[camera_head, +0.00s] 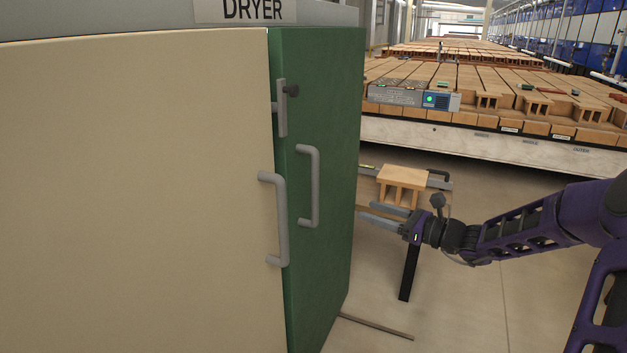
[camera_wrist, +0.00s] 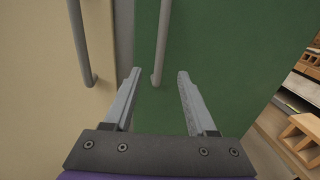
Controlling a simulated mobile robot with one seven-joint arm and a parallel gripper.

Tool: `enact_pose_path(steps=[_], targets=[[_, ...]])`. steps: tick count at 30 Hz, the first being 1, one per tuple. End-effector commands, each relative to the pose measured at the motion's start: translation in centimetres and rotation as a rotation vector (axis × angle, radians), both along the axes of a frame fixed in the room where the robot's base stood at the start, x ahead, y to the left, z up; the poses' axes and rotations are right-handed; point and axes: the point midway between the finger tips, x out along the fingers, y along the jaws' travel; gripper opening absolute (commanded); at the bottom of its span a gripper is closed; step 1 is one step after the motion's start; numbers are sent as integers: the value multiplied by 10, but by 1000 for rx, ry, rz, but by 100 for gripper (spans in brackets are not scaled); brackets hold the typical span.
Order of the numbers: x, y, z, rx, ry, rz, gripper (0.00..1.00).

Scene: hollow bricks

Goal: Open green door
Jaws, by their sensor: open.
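The green door (camera_head: 325,130) stands upright to the right of a beige door and looks shut. Its grey vertical bar handle (camera_head: 315,190) is near its left edge. My gripper (camera_head: 372,215) is open and empty, to the right of the green door in the head view. In the wrist view, the green door (camera_wrist: 215,45) fills the middle, and its handle (camera_wrist: 161,45) runs down between the two fingertips of my gripper (camera_wrist: 159,75). The handle's lower end shows between them. I cannot tell the exact gap between fingers and handle.
The beige door (camera_head: 140,190) has its own grey handle (camera_head: 281,220), left of my fingers. A hollow brick (camera_head: 402,178) rests on a small stand behind my gripper. Brick rows (camera_head: 490,85) lie behind.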

Motion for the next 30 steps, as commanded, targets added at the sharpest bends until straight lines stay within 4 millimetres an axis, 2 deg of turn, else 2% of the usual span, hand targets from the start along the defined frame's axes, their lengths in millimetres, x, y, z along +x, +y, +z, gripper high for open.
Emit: enact_pose_path(steps=[4,8,21,30], targets=[[0,3,3,36,10,0,57],[10,18,3,37,8,1,57],[58,100,1,32,9,2,57],[83,139,2,31,7,0,57]])
